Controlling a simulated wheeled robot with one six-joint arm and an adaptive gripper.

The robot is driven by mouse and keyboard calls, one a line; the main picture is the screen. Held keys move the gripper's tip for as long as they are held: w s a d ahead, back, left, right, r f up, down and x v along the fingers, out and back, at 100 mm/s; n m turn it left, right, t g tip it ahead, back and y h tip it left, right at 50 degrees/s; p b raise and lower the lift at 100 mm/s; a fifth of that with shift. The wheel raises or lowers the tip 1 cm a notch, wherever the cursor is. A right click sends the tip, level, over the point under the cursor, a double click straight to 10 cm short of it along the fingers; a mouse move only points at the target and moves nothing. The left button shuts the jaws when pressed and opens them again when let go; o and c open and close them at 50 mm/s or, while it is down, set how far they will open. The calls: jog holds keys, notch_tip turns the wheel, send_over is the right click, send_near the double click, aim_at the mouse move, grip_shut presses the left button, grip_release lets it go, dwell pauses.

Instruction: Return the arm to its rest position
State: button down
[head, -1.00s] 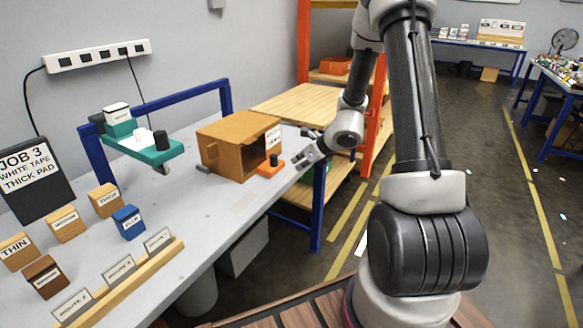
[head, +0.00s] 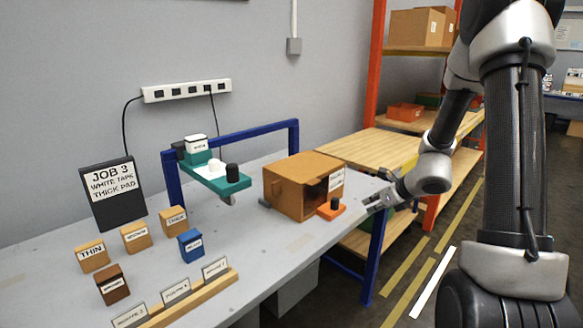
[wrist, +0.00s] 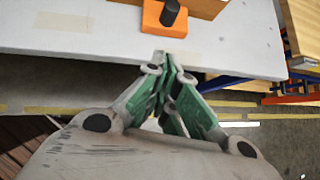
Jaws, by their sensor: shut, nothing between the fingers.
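My gripper (head: 378,202) is shut and empty. It is at the right end of the grey bench (head: 75,262), to the right of the brown box (head: 295,192) and the orange block with a black knob (head: 331,209). In the wrist view the closed fingers (wrist: 168,62) point toward the bench edge, and the orange block (wrist: 165,20) lies beyond them, apart from the tips. My arm reaches in from the right of the head view, bent at the elbow.
On the bench stand a teal plotter carriage (head: 222,181), a job sign (head: 113,193), several labelled blocks, including a blue one (head: 190,245), and a wooden label rail (head: 215,285). A blue frame (head: 250,140) rises behind. Wooden shelving with orange posts (head: 376,70) stands at the right.

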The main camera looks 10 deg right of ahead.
jog(key=s+a+r+n+g+y, duration=0.1)
jog(key=s+a+r+n+g, duration=0.15)
jog(key=s+n, duration=0.65)
jog(key=s+a+r+n+g+y, duration=0.1)
jog(key=s+r+n+g, duration=0.25)
jog(key=s+n, duration=0.45)
jog(key=s+d+r+n+t+h, duration=0.2)
jog(key=s+r+n+h, duration=0.3)
jog(key=s+r+n, duration=0.8)
notch_tip(320, 180, up, 2)
jog(key=shift+s+d+r+n+h, duration=0.2)
jog(key=shift+s+d+n+h, duration=0.1)
jog(key=shift+s+d+h, duration=0.1)
